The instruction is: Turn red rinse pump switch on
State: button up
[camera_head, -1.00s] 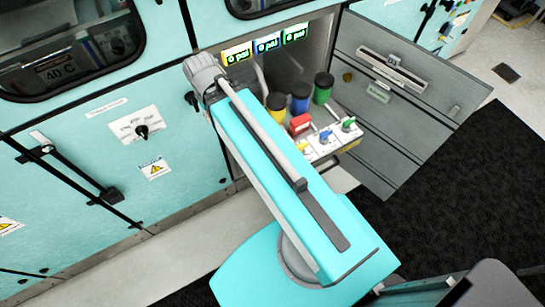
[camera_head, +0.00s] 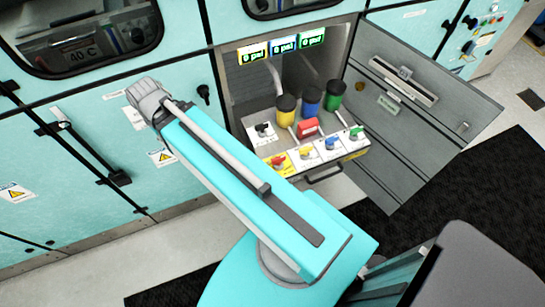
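The pulled-out drawer's front panel (camera_head: 318,151) carries a row of coloured switches. The red switch (camera_head: 278,161) is at the left end, followed by the yellow switch (camera_head: 306,153), the blue switch (camera_head: 331,143) and the green switch (camera_head: 356,133). The red switch's exact position is too small to tell. My arm crosses the picture left of the drawer, with its grey joint at the upper left. My gripper is not in view. Three displays (camera_head: 283,45) above the drawer each appear to read 0 psi.
Yellow (camera_head: 285,112), blue (camera_head: 308,103) and green (camera_head: 333,98) black-topped containers and a red box (camera_head: 307,127) stand in the drawer. A black knob (camera_head: 263,130) is behind the switches at left. A grey door (camera_head: 420,95) stands open at right. A black mat (camera_head: 480,185) covers clear floor.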

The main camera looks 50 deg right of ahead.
aim_at(277, 160)
jog(key=u, duration=0.25)
jog(key=k, duration=0.65)
jog(key=z, duration=1.05)
jog(key=i, duration=0.5)
